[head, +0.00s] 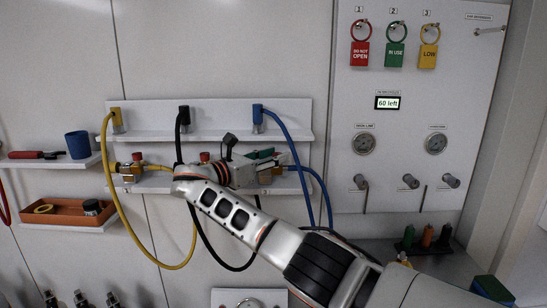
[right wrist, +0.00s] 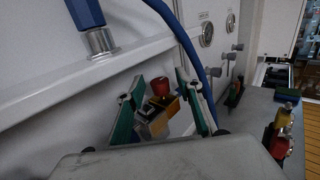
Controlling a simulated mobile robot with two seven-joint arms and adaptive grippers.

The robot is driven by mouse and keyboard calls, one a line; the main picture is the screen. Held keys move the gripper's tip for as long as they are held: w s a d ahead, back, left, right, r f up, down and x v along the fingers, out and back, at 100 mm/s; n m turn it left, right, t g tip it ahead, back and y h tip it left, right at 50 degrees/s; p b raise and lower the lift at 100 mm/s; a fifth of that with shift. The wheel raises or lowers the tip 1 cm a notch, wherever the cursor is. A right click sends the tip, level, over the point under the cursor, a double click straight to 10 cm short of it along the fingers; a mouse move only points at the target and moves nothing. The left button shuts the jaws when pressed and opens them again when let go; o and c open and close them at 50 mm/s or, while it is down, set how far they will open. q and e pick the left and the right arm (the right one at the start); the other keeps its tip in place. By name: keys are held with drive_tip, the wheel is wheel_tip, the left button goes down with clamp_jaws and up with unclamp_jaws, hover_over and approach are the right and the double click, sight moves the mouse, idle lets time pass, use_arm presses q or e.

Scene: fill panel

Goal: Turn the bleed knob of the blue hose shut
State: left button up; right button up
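The blue hose (head: 290,143) hangs from a blue connector (head: 257,115) on the upper ledge and loops down to a brass fitting on the lower ledge. In the right wrist view the red bleed knob (right wrist: 160,87) sits on top of this fitting (right wrist: 158,122). My right gripper (head: 264,161) is at the blue hose's fitting and largely covers it in the head view. In the right wrist view its two green-padded fingers (right wrist: 160,80) are spread, one on each side of the knob, with visible gaps. My left gripper is not in view.
Yellow (head: 115,190) and black hoses with red-knobbed fittings (head: 138,157) stand to the left. A gauge panel (head: 400,120) is at right. A shelf with a blue cup (head: 78,145) and an orange tray (head: 68,213) are at far left.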

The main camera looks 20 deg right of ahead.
drive_tip(key=shift+f, duration=0.1)
drive_tip(key=shift+a, duration=0.1)
drive_tip(key=shift+f+n+t, duration=0.1)
drive_tip(key=shift+n+t, duration=0.2)
drive_tip(key=shift+t, duration=0.1)
drive_tip(key=shift+s+n+t+y, duration=0.1)
drive_tip(key=shift+n+t+y, duration=0.4)
drive_tip(key=shift+t+y, duration=0.15)
